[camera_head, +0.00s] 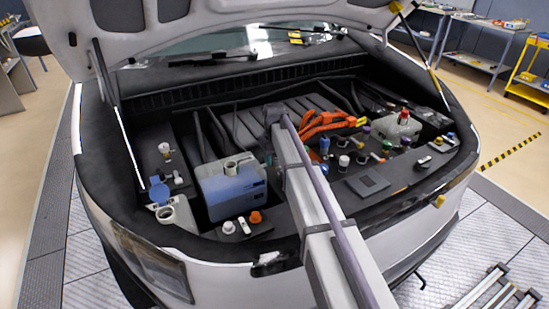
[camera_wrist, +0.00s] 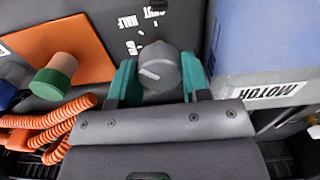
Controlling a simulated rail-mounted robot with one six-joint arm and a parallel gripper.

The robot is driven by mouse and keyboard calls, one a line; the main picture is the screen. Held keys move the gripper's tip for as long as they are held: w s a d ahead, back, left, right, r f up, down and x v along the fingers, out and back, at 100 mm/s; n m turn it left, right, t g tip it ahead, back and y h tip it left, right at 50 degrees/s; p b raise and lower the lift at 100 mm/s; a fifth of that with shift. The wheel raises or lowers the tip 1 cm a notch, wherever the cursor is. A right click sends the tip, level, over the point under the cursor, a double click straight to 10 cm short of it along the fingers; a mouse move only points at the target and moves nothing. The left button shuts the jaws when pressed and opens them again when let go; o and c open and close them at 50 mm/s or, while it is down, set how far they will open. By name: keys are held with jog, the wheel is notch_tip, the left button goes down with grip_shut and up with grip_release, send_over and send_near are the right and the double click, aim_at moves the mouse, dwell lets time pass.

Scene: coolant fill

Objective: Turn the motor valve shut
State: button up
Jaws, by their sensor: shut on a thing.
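The valve knob (camera_wrist: 160,72) is a round grey dial with a white pointer line, in the upper middle of the wrist view. The line lies toward the picture's left, tilted slightly up. White lettering (camera_wrist: 132,22) on the dark panel beside it reads HALF; the other words are partly cut off or covered. My gripper (camera_wrist: 160,80) has teal fingers on both sides of the knob, shut on it. The blue tank (camera_wrist: 262,40) with the MOTOR label (camera_wrist: 273,91) is just right of the knob. In the head view this tank (camera_head: 230,190) stands left of my arm, which hides the knob.
A green-and-tan cap (camera_wrist: 54,77) on an orange plate (camera_wrist: 85,45) and orange corrugated hoses (camera_wrist: 50,125) lie left of my gripper. In the head view, orange cables (camera_head: 325,125), several caps and a white reservoir (camera_head: 397,130) stand right of my arm. The raised hood (camera_head: 200,20) hangs above.

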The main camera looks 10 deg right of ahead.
aim_at(274, 158)
jog(key=m, duration=0.4)
jog(key=shift+m, duration=2.6)
jog(key=o, duration=0.9)
jog(key=shift+o, duration=0.2)
notch_tip(274, 158, up, 11)
jog(key=p, duration=1)
jog(key=shift+p, duration=0.4)
